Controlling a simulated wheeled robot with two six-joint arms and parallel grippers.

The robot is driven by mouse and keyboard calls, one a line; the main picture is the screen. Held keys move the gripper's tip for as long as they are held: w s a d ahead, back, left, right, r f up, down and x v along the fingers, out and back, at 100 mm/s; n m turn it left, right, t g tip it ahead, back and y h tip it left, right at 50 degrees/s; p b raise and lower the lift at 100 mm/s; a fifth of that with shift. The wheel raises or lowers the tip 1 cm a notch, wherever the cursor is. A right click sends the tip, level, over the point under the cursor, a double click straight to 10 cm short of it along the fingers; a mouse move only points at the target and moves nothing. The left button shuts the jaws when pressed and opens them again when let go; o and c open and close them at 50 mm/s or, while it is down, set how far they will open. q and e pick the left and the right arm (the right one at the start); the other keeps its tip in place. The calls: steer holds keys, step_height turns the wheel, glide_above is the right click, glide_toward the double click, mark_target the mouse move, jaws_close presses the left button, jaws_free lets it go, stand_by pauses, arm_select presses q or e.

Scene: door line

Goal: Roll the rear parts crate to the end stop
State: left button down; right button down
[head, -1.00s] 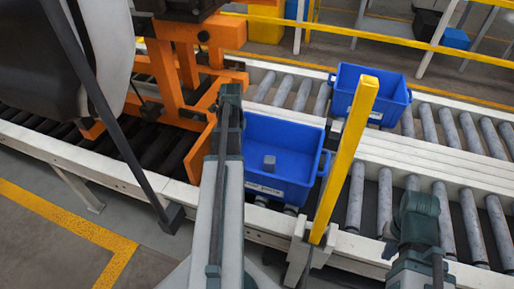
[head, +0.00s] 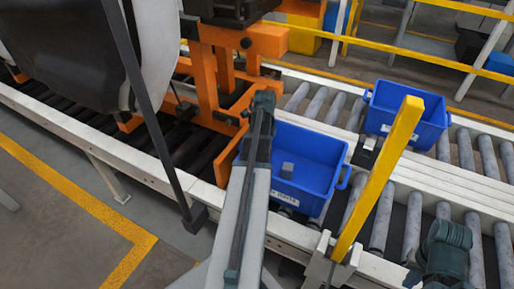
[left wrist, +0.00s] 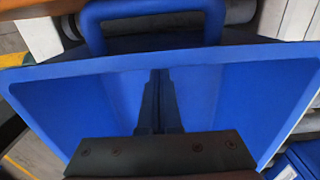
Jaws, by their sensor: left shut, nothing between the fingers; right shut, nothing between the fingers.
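Two blue crates show in the head view. The near crate (head: 318,158) stands on the near rollers, with a small grey block inside and a pale label on its front; the far crate (head: 403,108) stands on the far rollers. Which is the rear one I cannot read for sure. In the left wrist view my left gripper (left wrist: 160,72) is shut and empty against a blue crate (left wrist: 225,88) with a handle; contact is unclear. My right gripper (head: 445,245) is at lower right, shut. I cannot identify the end stop.
A yellow post (head: 380,175) rises just right of the near crate. An orange fixture (head: 208,75) stands on the line to the left. A white divider (head: 455,185) separates the roller lanes. Bare rollers (head: 410,225) lie right of the post.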

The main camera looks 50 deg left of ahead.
arm_select(q)
step_height(320, 180, up, 10)
steer(key=d+p, duration=0.1)
steer(key=p, duration=0.9)
steer(key=shift+w+d, duration=0.15)
steer(key=shift+w, duration=0.15)
steer(key=shift+s, duration=0.1)
